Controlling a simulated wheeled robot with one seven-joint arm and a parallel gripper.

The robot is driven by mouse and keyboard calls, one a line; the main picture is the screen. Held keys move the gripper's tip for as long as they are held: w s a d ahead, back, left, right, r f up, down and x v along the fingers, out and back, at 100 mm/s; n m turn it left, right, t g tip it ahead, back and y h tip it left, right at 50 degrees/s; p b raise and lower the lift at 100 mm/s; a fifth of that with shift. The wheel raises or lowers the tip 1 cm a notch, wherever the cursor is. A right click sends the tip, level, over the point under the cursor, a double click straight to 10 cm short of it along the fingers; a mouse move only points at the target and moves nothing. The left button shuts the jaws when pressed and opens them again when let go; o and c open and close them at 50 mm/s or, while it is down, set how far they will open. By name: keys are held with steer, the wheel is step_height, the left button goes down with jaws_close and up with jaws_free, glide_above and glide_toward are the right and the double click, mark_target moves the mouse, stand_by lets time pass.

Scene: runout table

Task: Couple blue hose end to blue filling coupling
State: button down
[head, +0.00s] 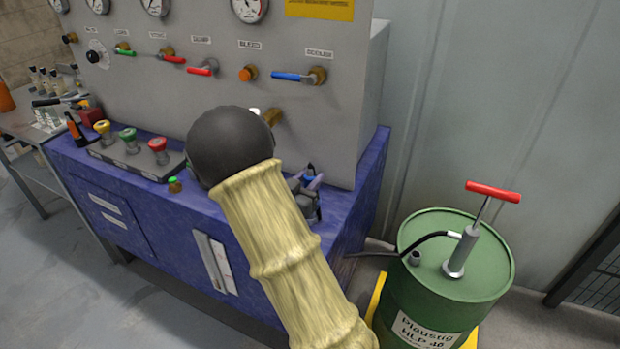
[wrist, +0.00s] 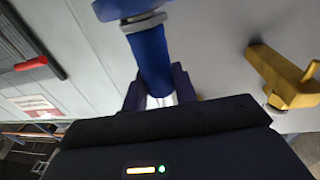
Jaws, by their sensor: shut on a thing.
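In the wrist view my gripper (wrist: 158,90) is shut on a blue cylindrical piece, the blue hose end (wrist: 150,58). Its far end meets a grey collar and a wider blue part (wrist: 118,8) at the top edge. I cannot tell whether that wider part is the filling coupling or part of the hose end, or whether anything is coupled. In the head view my arm covers much of the bench, and my gripper (head: 308,190) shows only partly beside it. No blue coupling is clear there.
The grey panel (head: 225,90) carries gauges and levers, including a blue-handled valve (head: 290,76). A brass fitting (wrist: 285,78) is close right of the gripper in the wrist view. A green drum (head: 475,265) with a red-handled pump (head: 492,192) stands right of the blue bench (head: 130,205).

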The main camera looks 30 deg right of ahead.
steer(key=c, duration=1)
jaws_free()
steer(key=shift+f, duration=0.15)
steer(key=b+v, duration=0.1)
steer(key=v, duration=1.6)
steer(key=shift+s+a, duration=0.15)
